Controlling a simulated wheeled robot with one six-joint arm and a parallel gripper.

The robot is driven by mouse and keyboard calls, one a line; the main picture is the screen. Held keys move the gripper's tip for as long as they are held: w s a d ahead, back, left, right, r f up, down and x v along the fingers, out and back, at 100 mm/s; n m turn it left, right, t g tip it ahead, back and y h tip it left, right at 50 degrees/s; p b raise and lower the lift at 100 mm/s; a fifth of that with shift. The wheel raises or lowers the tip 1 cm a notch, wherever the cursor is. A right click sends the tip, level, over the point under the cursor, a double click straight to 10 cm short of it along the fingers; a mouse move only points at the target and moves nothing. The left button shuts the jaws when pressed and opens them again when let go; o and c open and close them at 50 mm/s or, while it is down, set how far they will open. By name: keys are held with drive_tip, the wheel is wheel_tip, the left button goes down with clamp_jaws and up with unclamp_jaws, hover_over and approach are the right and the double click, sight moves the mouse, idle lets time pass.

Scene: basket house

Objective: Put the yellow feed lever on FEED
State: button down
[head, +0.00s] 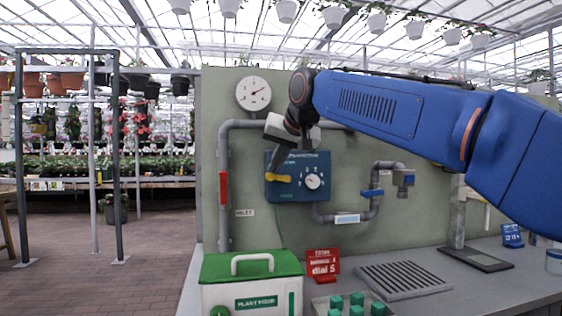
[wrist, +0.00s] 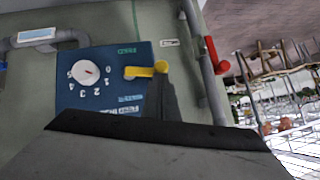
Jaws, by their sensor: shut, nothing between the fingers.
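The yellow feed lever (head: 278,178) is on the left part of a blue control box (head: 298,192) on the upright panel. It lies about level, its arm pointing toward the white dial (head: 313,181). In the wrist view, which is turned over, the lever (wrist: 145,71) points left toward the dial (wrist: 86,72). In the wrist view the dark fingers (wrist: 161,84) reach that end; contact is unclear.
Grey pipes with a red handle (head: 224,187) and a blue valve handle (head: 372,193) flank the box. A green-lidded plant food box (head: 251,265), a red sign (head: 323,264) and a slotted grey tray (head: 403,279) stand on the bench below. A gauge (head: 253,94) hangs above.

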sight(268, 174)
drive_tip(key=f+n+h, duration=0.1)
drive_tip(key=a+f+h, duration=0.1)
drive_tip(key=a+f+n+t+h, duration=0.1)
drive_tip(key=h, duration=0.1)
drive_tip(key=shift+s+n, duration=0.25)
drive_tip(key=shift+n, duration=0.05)
wheel_tip(268, 174, down, 2)
drive_tip(key=h, duration=0.1)
drive_tip(key=n+t+h, duration=0.1)
drive_tip(key=shift+f+n+h, duration=0.25)
drive_tip(key=shift+n+h, duration=0.05)
drive_tip(key=shift+f, duration=0.15)
drive_tip(key=shift+d, duration=0.25)
idle(0.4)
